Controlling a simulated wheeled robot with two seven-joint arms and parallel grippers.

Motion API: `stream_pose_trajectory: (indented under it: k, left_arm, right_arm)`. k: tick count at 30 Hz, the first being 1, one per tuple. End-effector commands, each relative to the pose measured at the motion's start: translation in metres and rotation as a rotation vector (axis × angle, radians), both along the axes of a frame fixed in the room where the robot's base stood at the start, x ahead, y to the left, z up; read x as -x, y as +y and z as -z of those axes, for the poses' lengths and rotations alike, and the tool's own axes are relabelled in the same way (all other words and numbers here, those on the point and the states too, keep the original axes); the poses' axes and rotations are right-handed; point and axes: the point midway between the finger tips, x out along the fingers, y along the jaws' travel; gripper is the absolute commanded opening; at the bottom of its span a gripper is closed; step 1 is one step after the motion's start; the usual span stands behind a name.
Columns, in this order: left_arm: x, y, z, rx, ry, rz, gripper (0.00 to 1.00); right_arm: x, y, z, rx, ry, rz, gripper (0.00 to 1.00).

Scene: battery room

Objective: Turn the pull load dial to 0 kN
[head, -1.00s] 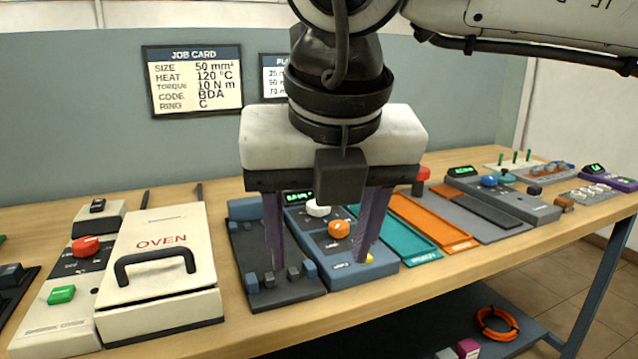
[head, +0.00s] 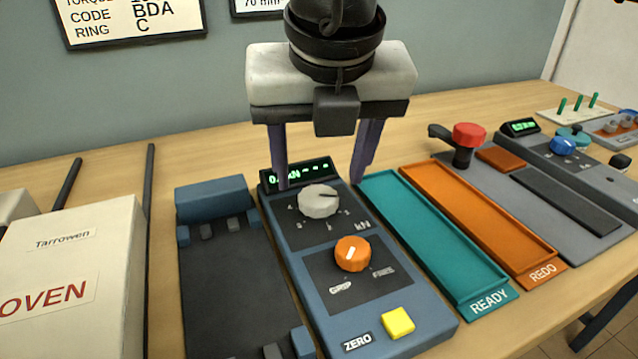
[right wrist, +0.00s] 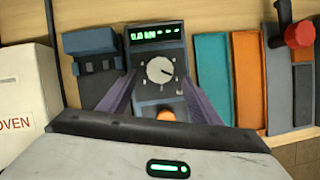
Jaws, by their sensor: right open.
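The pull load dial (head: 319,201) is a round white knob with a kN scale. It sits at the top of a blue-grey tester (head: 330,300), below a green-lit display (head: 312,174) that a finger partly covers. The dial's mark seems to point to the right; I cannot read its exact value. My right gripper (head: 320,183) is open, pointing down, with one purple finger on each side of the dial. In the right wrist view the dial (right wrist: 160,71) lies between the fingertips (right wrist: 159,77). I cannot tell whether they touch it. My left gripper is out of view.
Below the dial are an orange clamp knob (head: 352,254) and a yellow zero button (head: 398,321). A dark cradle (head: 225,290) and the oven (head: 70,270) stand left. Teal (head: 484,300) and orange (head: 540,270) trays lie right.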

Motion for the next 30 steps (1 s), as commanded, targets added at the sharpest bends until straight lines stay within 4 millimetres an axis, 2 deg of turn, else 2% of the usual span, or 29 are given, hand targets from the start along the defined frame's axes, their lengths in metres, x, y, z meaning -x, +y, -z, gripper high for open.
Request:
stream_pose_trajectory:
  k: [3, 9, 20, 27, 30]
  left_arm:
    - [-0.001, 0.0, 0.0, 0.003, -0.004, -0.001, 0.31]
    - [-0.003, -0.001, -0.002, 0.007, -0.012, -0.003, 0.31]
    - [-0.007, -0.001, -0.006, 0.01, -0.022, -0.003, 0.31]
    - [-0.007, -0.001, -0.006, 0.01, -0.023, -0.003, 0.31]
    - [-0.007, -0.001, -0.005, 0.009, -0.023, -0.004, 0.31]
  right_arm:
    - [-0.008, 0.001, 0.021, 0.001, 0.003, 0.0, 0.58]
    - [-0.017, 0.002, 0.041, 0.001, 0.002, 0.0, 0.58]
    - [-0.019, 0.003, 0.045, 0.0, 0.0, 0.0, 0.58]
    - [-0.019, 0.003, 0.045, 0.0, 0.0, 0.0, 0.17]
    - [-0.019, 0.002, 0.045, -0.001, 0.0, -0.001, 0.17]
